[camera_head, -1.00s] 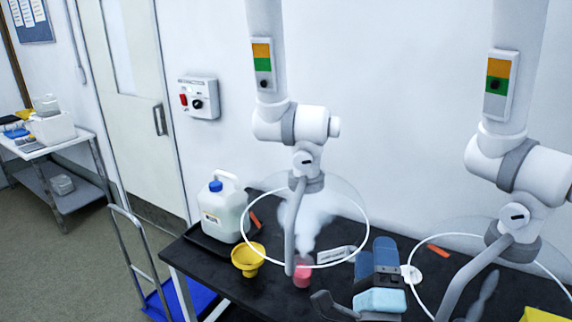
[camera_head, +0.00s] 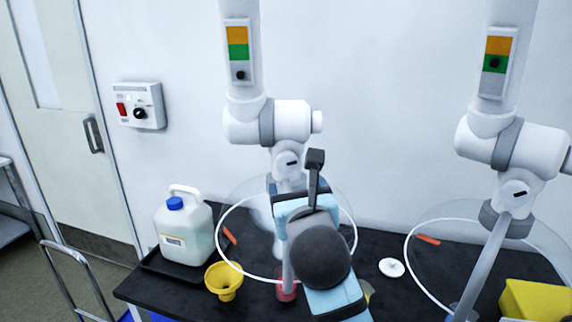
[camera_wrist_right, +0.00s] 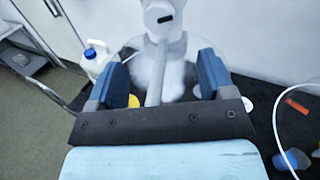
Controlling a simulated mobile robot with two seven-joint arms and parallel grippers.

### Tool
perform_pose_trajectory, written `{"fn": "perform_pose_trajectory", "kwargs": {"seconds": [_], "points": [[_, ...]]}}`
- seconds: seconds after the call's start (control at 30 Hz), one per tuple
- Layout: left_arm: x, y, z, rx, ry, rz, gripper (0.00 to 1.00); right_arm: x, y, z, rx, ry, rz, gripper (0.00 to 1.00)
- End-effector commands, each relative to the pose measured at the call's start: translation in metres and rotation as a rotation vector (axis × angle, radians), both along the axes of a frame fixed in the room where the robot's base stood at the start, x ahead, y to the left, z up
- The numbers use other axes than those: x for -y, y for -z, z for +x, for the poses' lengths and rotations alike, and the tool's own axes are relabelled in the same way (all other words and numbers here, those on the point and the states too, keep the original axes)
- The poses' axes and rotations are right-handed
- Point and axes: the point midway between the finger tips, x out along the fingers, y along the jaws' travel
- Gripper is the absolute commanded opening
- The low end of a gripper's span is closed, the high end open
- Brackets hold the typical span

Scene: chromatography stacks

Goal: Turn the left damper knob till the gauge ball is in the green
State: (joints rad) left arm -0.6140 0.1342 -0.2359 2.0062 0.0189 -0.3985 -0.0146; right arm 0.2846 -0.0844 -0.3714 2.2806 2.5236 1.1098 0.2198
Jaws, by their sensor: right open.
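The left damper knob (camera_head: 288,163), a pale round end with a dark slot, sits at the joint of the left extraction arm. It also shows in the right wrist view (camera_wrist_right: 165,18), ahead of the open jaws. The left gauge (camera_head: 238,50) has orange above green above grey; its dark ball (camera_head: 240,75) sits in the grey, below the green. My right gripper (camera_wrist_right: 162,78) is open and empty, with two blue fingers apart. In the head view it is seen from behind, just below the knob, its fingertips largely hidden. My left gripper is not in view.
A second extraction arm with its own gauge (camera_head: 496,62) stands at the right. The black bench (camera_head: 385,300) holds a white jug (camera_head: 184,235), a yellow funnel (camera_head: 223,281), a red jar (camera_head: 286,290) and a yellow box (camera_head: 535,300). A clear hood (camera_head: 232,215) hangs below the left arm.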

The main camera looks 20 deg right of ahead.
Motion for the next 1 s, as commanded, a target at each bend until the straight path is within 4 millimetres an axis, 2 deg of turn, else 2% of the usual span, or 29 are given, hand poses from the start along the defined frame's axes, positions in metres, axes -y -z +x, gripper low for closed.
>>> {"fn": "perform_pose_trajectory", "kwargs": {"seconds": [0.1,0.3,0.5,0.7,0.93,0.97,1.0], "points": [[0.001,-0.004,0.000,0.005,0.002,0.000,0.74,0.005,-0.002,0.027,0.001,0.002,-0.003,0.75],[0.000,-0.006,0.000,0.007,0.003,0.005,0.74,0.012,-0.002,0.068,0.002,0.002,-0.003,0.75],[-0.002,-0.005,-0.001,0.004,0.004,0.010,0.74,0.016,-0.001,0.097,0.002,0.001,-0.003,0.75],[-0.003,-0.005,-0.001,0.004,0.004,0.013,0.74,0.018,-0.001,0.107,0.002,0.001,-0.002,0.75],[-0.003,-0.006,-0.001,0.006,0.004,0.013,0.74,0.018,0.000,0.108,0.002,0.001,-0.002,0.75],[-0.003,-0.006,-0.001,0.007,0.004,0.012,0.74,0.018,0.000,0.107,0.002,0.001,-0.002,0.73],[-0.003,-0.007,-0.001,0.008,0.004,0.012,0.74,0.018,0.000,0.107,0.002,0.001,-0.002,0.64]]}}
